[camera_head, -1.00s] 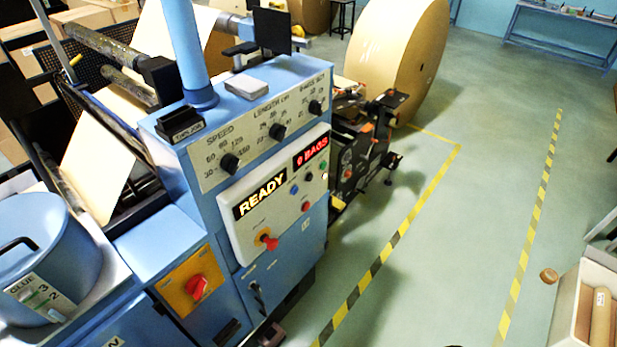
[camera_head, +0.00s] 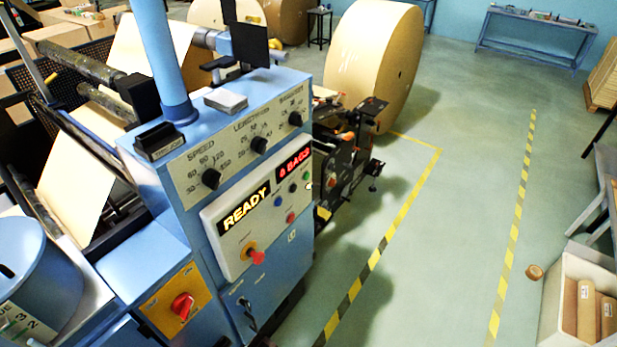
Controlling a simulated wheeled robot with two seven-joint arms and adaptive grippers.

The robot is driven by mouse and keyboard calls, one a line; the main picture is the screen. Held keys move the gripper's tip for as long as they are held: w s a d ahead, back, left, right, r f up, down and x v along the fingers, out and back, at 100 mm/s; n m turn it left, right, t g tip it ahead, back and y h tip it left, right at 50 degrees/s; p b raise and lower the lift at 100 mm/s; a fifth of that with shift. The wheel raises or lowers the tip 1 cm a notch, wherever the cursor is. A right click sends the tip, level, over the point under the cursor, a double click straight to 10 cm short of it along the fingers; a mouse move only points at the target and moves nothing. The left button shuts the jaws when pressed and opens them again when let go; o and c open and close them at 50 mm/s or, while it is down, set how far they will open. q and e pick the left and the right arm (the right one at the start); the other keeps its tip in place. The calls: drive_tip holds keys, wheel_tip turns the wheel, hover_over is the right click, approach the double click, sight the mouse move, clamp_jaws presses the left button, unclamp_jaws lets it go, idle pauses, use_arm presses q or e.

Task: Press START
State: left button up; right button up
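In the head view the blue machine's control panel (camera_head: 215,222) faces me at centre left. Its amber display (camera_head: 246,207) reads READY and a red display (camera_head: 294,162) reads 0 BAGS. Small round buttons sit below the displays: a blue button (camera_head: 278,201), a red button (camera_head: 291,217) and a green button (camera_head: 306,175). Their labels are too small to read. A red knob on a yellow collar (camera_head: 256,257) sits lower on the panel. Above are three black dials, including the SPEED dial (camera_head: 211,179). Neither gripper is in view.
A red rotary switch (camera_head: 182,306) on a yellow plate is at lower left. A large kraft roll (camera_head: 372,62) stands behind the machine. Open floor with yellow-black tape (camera_head: 377,250) lies to the right. A box of rolls (camera_head: 550,310) is at lower right.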

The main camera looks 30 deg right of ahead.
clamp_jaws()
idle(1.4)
